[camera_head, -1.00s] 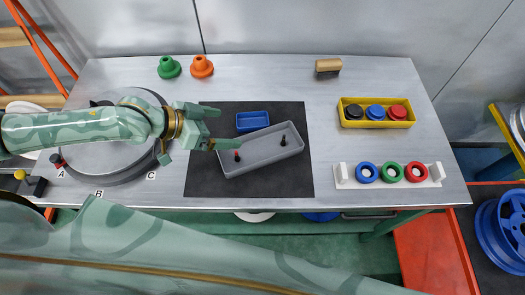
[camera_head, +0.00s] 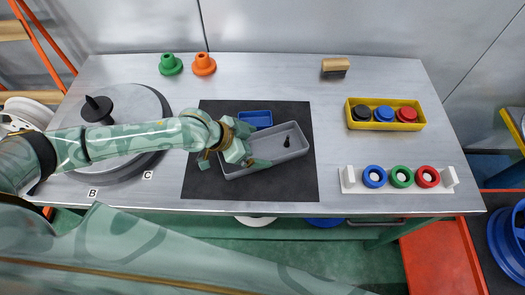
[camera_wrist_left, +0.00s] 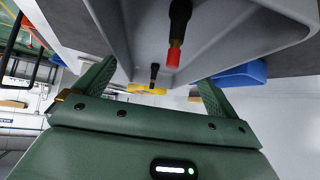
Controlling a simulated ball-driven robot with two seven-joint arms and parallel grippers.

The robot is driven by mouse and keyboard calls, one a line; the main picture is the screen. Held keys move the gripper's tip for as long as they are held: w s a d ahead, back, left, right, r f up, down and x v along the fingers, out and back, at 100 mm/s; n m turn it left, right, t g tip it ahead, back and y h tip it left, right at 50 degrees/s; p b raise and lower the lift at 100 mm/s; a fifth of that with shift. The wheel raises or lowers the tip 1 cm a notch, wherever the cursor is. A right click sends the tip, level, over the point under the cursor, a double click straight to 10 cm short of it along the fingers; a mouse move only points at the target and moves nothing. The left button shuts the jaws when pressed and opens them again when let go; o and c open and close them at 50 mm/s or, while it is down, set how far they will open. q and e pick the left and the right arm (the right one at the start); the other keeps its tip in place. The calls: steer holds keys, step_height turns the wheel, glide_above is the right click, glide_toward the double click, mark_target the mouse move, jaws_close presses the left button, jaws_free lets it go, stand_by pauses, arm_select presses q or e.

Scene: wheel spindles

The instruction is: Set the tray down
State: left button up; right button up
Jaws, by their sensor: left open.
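The grey tray (camera_head: 292,150) lies at a slant over the dark mat (camera_head: 205,185), and its far left corner meets or nearly meets the blue box. It appears to rest on the mat. A small black upright piece (camera_head: 287,141) stands in it. My left gripper (camera_head: 250,147) is open at the tray's left end and hides part of it. In the left wrist view the tray (camera_wrist_left: 215,30) fills the top, with a red-tipped black piece (camera_wrist_left: 175,50) in it. The fingers there are spread apart. My right gripper is not in view.
The small blue box (camera_head: 254,118) stands right behind the tray. A yellow bin (camera_head: 415,126) and a white rack with coloured rings (camera_head: 395,190) are at the right. A large grey disc (camera_head: 130,100) is at the left.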

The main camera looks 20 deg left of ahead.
mark_target(272, 149)
arm_select(q)
steer(key=x, duration=0.3)
steer(key=shift+f+b, duration=0.1)
steer(key=shift+b, duration=0.25)
steer(key=c, duration=0.7)
steer(key=shift+r, duration=0.25)
steer(key=shift+c, duration=0.2)
